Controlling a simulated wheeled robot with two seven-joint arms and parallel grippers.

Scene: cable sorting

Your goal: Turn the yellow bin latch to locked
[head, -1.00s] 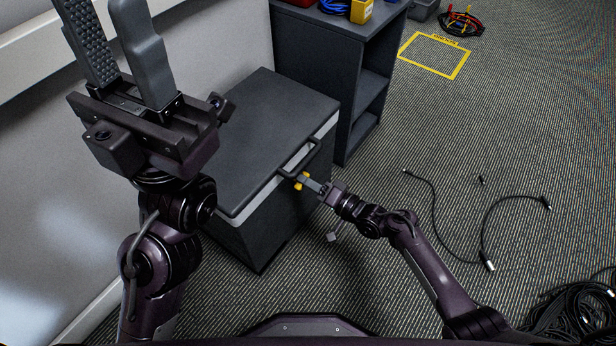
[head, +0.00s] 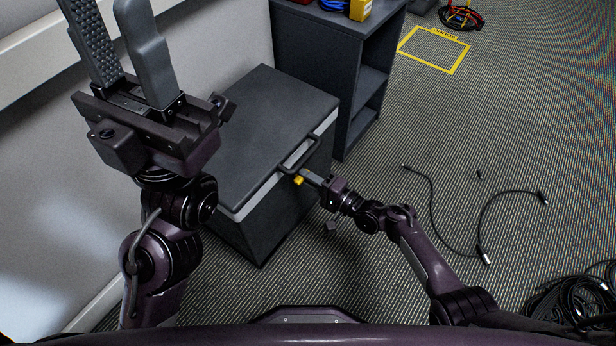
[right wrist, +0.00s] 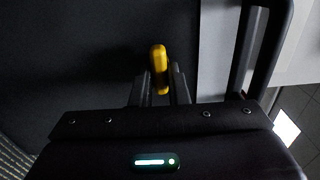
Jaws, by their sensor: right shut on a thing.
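The dark grey bin (head: 270,125) stands against the wall with its lid down and a bar handle (head: 300,154) on its front edge. The yellow latch (head: 298,180) is on the bin's front face, just below the handle. My right gripper (head: 305,178) is at the latch; in the right wrist view the yellow latch (right wrist: 158,62) sits between its two fingers (right wrist: 160,88), and the gripper is shut on it. The fingers hide part of the latch. My left gripper (head: 118,45) is raised at the upper left, its fingers apart, with nothing between them.
A dark shelf unit (head: 335,50) stands right behind the bin. Loose black cables (head: 485,215) lie on the carpet at the right, with a cable pile (head: 575,300) at the lower right. A yellow floor outline (head: 435,48) is at the top right.

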